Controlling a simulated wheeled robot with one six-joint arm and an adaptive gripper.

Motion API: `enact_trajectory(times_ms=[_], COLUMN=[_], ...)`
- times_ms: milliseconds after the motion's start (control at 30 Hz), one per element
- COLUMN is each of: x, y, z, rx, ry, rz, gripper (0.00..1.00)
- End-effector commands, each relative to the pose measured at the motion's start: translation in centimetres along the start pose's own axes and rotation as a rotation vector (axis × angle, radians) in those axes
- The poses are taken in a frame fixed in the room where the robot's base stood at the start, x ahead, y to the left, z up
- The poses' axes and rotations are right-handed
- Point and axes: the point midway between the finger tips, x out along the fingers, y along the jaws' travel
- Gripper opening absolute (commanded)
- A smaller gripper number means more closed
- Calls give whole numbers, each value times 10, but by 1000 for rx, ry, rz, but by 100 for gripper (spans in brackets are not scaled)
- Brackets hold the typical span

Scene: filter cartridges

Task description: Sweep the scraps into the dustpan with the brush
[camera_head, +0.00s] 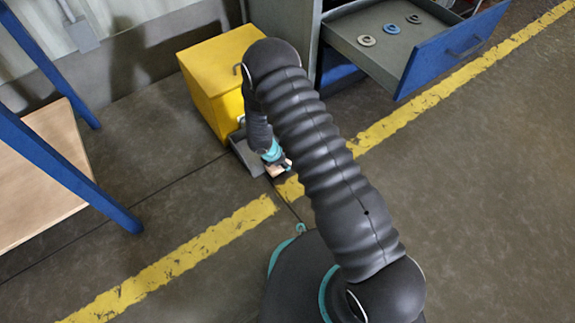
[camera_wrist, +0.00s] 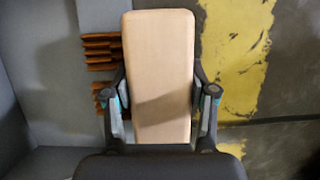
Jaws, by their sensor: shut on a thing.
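My gripper (camera_wrist: 160,92) is shut on the brush (camera_wrist: 160,55), its fingers on either side of the pale wooden block. In the head view the gripper (camera_head: 276,162) is low near the floor, and a bit of the brush (camera_head: 276,171) shows below it. The grey dustpan (camera_head: 244,152) lies on the floor just left of the gripper, against the yellow box. In the wrist view the dustpan (camera_wrist: 45,75) fills the left side. Reddish-brown strips (camera_wrist: 100,50) stick out left of the block; I cannot tell whether they are bristles or scraps. I make out no separate scraps.
A yellow box (camera_head: 208,75) stands behind the dustpan. A cabinet's open blue-fronted drawer (camera_head: 450,50) with several rings juts out at upper right. A blue-legged wooden table (camera_head: 45,165) is at left.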

Motion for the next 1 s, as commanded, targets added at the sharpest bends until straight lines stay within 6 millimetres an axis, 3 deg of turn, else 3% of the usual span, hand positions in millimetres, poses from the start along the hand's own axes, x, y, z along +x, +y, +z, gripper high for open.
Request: enact_trajectory(times_ms=[900, 1000], x=[-9, -20], y=[78, 78], z=[4, 8], rx=[2, 0], ry=[0, 0], rz=[1, 0], gripper=[12, 12])
